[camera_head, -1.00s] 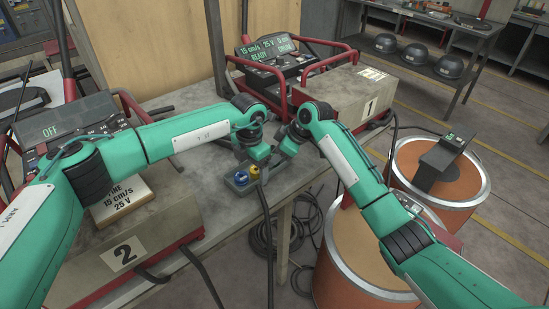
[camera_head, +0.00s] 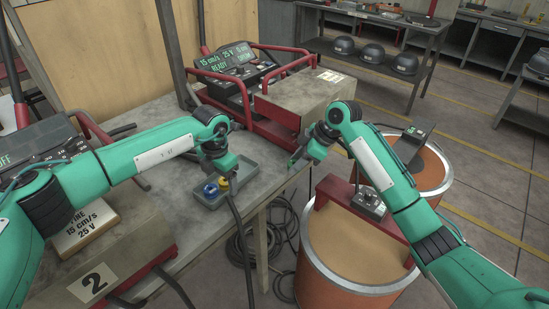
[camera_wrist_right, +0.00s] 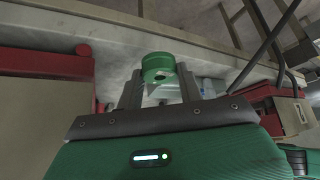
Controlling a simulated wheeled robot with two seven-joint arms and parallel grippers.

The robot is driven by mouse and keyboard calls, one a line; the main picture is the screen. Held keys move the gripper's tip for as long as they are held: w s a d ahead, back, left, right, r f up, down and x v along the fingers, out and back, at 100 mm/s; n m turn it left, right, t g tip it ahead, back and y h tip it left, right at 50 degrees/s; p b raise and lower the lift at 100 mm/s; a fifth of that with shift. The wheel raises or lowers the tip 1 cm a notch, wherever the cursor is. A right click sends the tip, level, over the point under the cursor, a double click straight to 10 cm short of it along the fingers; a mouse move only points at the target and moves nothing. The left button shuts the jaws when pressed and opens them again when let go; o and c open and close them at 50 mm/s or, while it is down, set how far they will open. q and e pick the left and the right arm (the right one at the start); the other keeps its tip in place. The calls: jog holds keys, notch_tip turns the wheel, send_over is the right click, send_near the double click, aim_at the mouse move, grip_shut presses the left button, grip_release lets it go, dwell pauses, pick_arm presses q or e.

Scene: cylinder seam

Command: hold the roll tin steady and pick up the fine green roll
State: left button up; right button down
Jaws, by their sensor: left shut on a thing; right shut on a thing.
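The roll tin (camera_head: 247,172) is a shallow grey tray on the table near its right edge. A blue roll (camera_head: 210,191) and a yellow roll (camera_head: 223,184) sit at its near left end. My left gripper (camera_head: 224,168) reaches down to the tin and is shut on it, though its fingertips are hard to see. My right gripper (camera_head: 296,160) is shut on the fine green roll, right of the tin and apart from it. In the right wrist view the green roll (camera_wrist_right: 158,66) sits between the two fingers (camera_wrist_right: 159,88).
A machine with red handles (camera_head: 236,75) and a grey block (camera_head: 305,97) stand behind. Machine 2 (camera_head: 110,265) stands at the near left. Orange drums (camera_head: 340,250) stand on the floor at right, one carrying a red bracket. A cable hangs at the table's edge.

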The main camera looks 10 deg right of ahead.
jog(key=shift+s+d, duration=0.2)
jog(key=shift+d, duration=0.35)
jog(key=shift+s+d, duration=0.2)
jog(key=shift+d, duration=0.35)
pick_arm(q)
jog(key=o, duration=1.1)
jog(key=shift+r, duration=0.15)
